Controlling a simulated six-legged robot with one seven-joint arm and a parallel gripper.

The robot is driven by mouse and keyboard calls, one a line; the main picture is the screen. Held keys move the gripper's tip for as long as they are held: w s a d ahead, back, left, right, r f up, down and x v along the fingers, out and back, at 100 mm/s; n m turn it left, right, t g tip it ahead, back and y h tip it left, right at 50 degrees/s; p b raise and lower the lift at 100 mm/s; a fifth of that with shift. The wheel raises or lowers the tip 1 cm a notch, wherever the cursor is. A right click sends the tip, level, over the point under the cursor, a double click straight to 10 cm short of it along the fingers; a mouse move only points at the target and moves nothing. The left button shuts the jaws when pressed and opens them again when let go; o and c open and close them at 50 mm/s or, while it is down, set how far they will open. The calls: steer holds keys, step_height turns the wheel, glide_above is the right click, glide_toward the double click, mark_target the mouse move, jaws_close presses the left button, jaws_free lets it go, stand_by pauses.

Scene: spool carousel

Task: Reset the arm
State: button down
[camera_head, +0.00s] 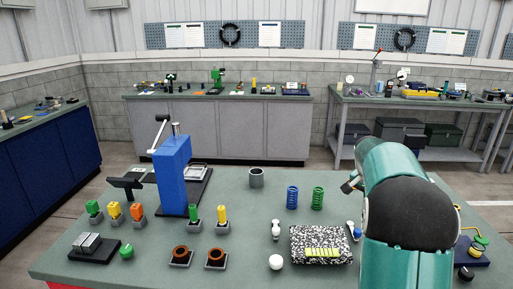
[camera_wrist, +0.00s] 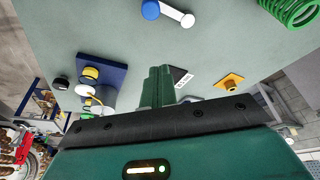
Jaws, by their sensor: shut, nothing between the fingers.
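My arm (camera_head: 405,195), teal with a black joint cover, rises at the right of the head view and covers part of the workbench. My gripper (camera_wrist: 157,86) shows in the wrist view, with its green fingers together and nothing between them. The fingertips are over the grey-green bench top. A small dark plate with a white label (camera_wrist: 182,78) lies just beside the fingers. The gripper's fingers are hidden behind the arm in the head view.
The bench holds a blue upright block (camera_head: 174,175), blue (camera_head: 292,198) and green (camera_head: 317,198) springs, a grey cup (camera_head: 256,178), a speckled notebook (camera_head: 300,240) and a white ball (camera_head: 276,262). In the wrist view, a dark blue base (camera_wrist: 115,70) and a yellow piece (camera_wrist: 230,81) flank the fingers.

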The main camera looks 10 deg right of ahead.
steer(key=s+a+r+n+t, duration=0.1)
steer(key=s+a+r+n, duration=0.2)
steer(key=a, duration=0.4)
steer(key=s+a+r+n+t+y, duration=0.1)
steer(key=s+a+r, duration=0.25)
steer(key=a, duration=0.35)
steer(key=s+a+r+n+t, duration=0.1)
steer(key=s+a+r+n, duration=0.2)
steer(key=a, duration=0.4)
steer(key=s+a+f+n+y, duration=0.1)
steer(key=s+a+f+n, duration=0.1)
steer(key=s+a, duration=0.5)
steer(key=s+a+f+n+t+y, duration=0.1)
steer(key=s+a+f+n, duration=0.1)
steer(key=s+a+n, duration=0.2)
steer(key=s+a, duration=0.3)
steer(key=s, duration=0.4)
steer(key=shift+s+f, duration=0.25)
steer(key=shift+s, duration=0.15)
